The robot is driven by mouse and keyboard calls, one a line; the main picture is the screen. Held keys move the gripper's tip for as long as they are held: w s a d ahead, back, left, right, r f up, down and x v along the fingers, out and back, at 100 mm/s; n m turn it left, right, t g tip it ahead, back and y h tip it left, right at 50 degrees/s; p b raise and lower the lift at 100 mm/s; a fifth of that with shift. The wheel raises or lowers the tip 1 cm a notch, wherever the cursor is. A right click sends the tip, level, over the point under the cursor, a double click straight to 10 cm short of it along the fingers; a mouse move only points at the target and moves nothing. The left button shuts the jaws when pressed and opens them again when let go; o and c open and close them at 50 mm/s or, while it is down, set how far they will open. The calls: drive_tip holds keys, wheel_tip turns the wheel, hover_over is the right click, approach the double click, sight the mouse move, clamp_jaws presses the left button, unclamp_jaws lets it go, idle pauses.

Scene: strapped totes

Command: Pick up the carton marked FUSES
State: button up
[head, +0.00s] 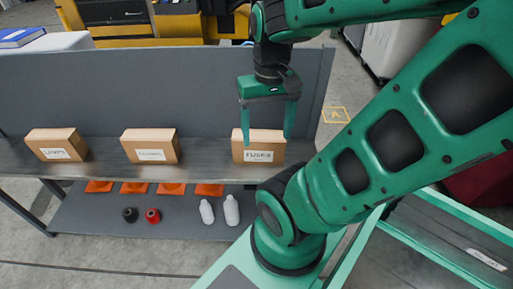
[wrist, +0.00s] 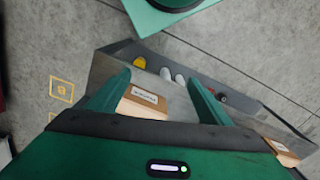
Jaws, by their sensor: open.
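The carton marked FUSES (head: 259,154) is a light brown box with a white label, standing on the grey shelf at the right of a row of three cartons. My gripper (head: 266,138) is open above it, with its two green fingers pointing down and the carton below and between them in the head view. In the wrist view, the carton (wrist: 143,104) shows between the open fingers (wrist: 158,88), nearer the left finger. I cannot tell whether either finger touches it.
Two similar cartons stand to the left, a middle one (head: 151,146) and a far-left one (head: 57,145). A grey back panel (head: 150,95) rises behind them. The lower shelf (head: 180,215) holds white bottles (head: 231,210), a red item (head: 153,215) and orange pieces (head: 171,188).

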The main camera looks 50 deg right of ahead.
drive_tip(key=w+d+f+m+y, duration=0.2)
drive_tip(key=w+d+f+m, duration=0.2)
drive_tip(key=w+f+m, duration=0.1)
drive_tip(key=m+t+y, duration=0.5)
drive_tip(key=m+y, duration=0.1)
drive_tip(key=m, duration=0.6)
approach(264, 135)
drive_tip(key=a, duration=0.2)
drive_tip(key=a+f, duration=0.1)
drive_tip(key=a, duration=0.1)
drive_tip(key=a+f, duration=0.1)
drive_tip(key=a, duration=0.2)
drive_tip(key=shift+s+f, duration=0.15)
drive_tip(key=shift+s, duration=0.15)
drive_tip(key=d+m+t, duration=0.2)
drive_tip(key=d+t, duration=0.1)
drive_tip(key=s+d+f+m+t, duration=0.1)
drive_tip(key=shift+d+m+t, duration=0.3)
drive_tip(key=shift+d+m, duration=0.1)
drive_tip(key=shift+s+d+m+t, duration=0.2)
drive_tip(key=shift+d+m+t, duration=0.2)
drive_tip(key=shift+d, duration=0.05)
drive_tip(key=x, duration=1)
drive_tip(key=shift+w+a+f, duration=0.15)
drive_tip(key=shift+a, duration=0.15)
clamp_jaws()
